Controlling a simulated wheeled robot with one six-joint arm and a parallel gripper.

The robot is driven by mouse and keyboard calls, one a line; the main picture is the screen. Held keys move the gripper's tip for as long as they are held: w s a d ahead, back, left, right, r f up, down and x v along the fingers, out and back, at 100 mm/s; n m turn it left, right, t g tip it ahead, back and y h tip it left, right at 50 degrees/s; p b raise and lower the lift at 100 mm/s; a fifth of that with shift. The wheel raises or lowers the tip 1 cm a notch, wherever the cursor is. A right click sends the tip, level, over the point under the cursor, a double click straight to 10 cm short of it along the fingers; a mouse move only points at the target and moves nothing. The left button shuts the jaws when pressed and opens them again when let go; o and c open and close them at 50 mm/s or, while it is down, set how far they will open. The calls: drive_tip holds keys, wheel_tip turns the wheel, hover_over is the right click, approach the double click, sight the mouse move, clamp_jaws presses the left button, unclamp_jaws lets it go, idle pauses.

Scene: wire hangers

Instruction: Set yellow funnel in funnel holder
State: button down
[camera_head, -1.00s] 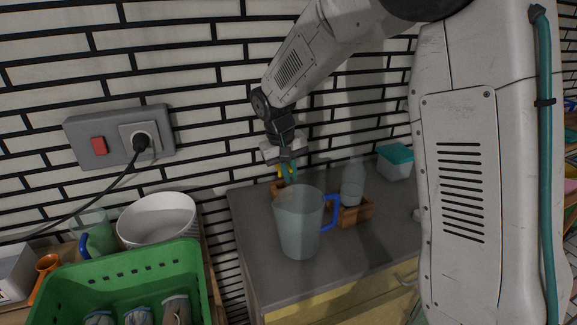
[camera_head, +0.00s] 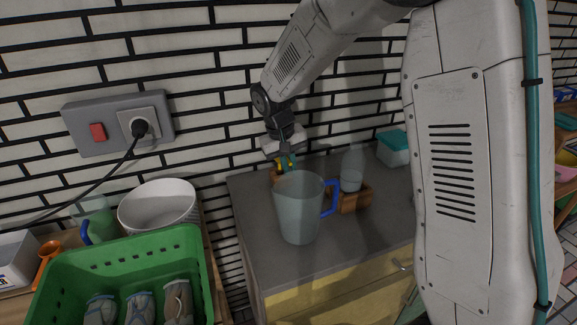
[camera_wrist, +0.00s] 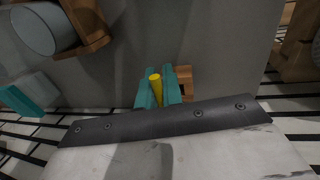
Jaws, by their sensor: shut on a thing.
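My gripper (camera_head: 286,163) has teal fingers and points down at the back of the grey counter. It is shut on the yellow funnel (camera_wrist: 155,90), whose narrow yellow part shows between the fingers in the wrist view. In the head view only a small bit of yellow shows at the fingers. A small wooden block (camera_wrist: 187,82), perhaps the funnel holder, is right beside the fingers. It also shows in the head view (camera_head: 276,175), partly hidden behind the jug. I cannot tell whether the funnel is inside or only above it.
A clear jug (camera_head: 298,212) with a blue handle stands in front of my gripper. Right of it, a clear bottle (camera_head: 352,165) sits in a wooden holder (camera_head: 356,198). A teal-lidded box (camera_head: 393,149) is farther right. The tiled wall (camera_head: 205,100) is close behind.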

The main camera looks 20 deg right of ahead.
sight(299, 173)
drive_tip(key=shift+f, duration=1.85)
idle(1.3)
drive_tip(key=shift+c, duration=0.3)
unclamp_jaws()
idle(0.8)
drive_tip(key=shift+s, duration=3.5)
drive_tip(key=shift+r, duration=0.1)
drive_tip(key=shift+r, duration=2.9)
